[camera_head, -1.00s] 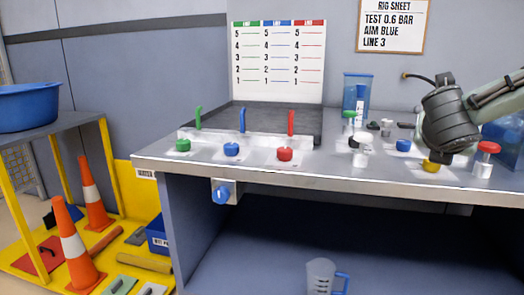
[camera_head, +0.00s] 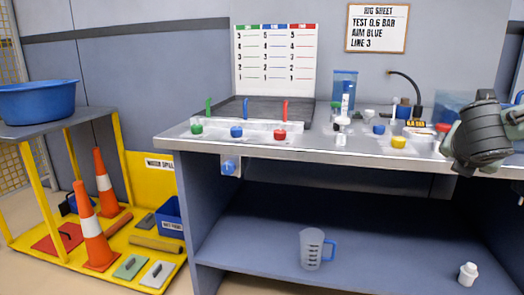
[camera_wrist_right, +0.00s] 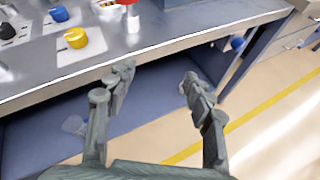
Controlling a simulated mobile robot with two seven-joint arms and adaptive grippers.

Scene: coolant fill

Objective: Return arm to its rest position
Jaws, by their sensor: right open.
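My right arm comes in from the right edge in the head view, its dark grey wrist (camera_head: 480,135) at the bench's right front. The fingertips cannot be made out there. In the right wrist view my right gripper (camera_wrist_right: 158,88) has its two fingers spread wide with nothing between them. It is in front of the bench's front edge, clear of the bench top (camera_wrist_right: 160,35). The yellow knob (camera_wrist_right: 75,38) and a red-capped bottle (camera_wrist_right: 132,15) stand on the bench beyond the fingers. My left gripper is in neither view.
The bench (camera_head: 330,150) carries green (camera_head: 197,129), blue (camera_head: 236,132) and red (camera_head: 280,135) knobs. A measuring jug (camera_head: 312,248) and a white bottle (camera_head: 467,273) stand below. Orange cones (camera_head: 95,230) and a blue basin (camera_head: 38,101) are at left. Floor in front is clear.

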